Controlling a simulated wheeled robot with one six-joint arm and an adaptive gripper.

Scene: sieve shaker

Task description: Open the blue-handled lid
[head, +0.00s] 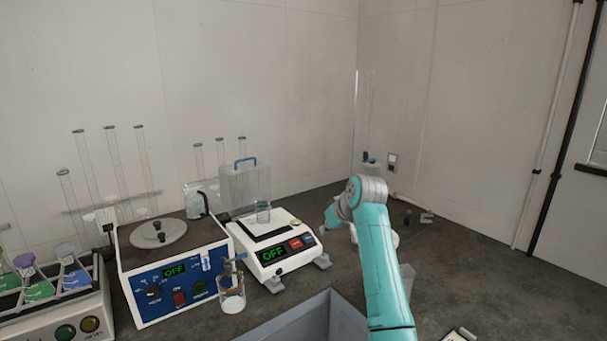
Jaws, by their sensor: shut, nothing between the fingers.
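The blue-handled lid (245,190) is a clear cover standing upright at the back of the white balance (277,247). Its blue handle (245,160) is at the top edge. A small clear vessel (263,212) stands on the balance. My teal arm reaches in from the lower right, and its far end with my gripper (324,229) is small, to the right of the balance and apart from the lid. The fingers are hard to make out, look closed and hold nothing visible.
A blue-fronted device (178,284) stands left of the balance, with a beaker of white powder (231,293) in front. Tall glass tubes (112,165) stand behind. A grey sink (310,318) is at front.

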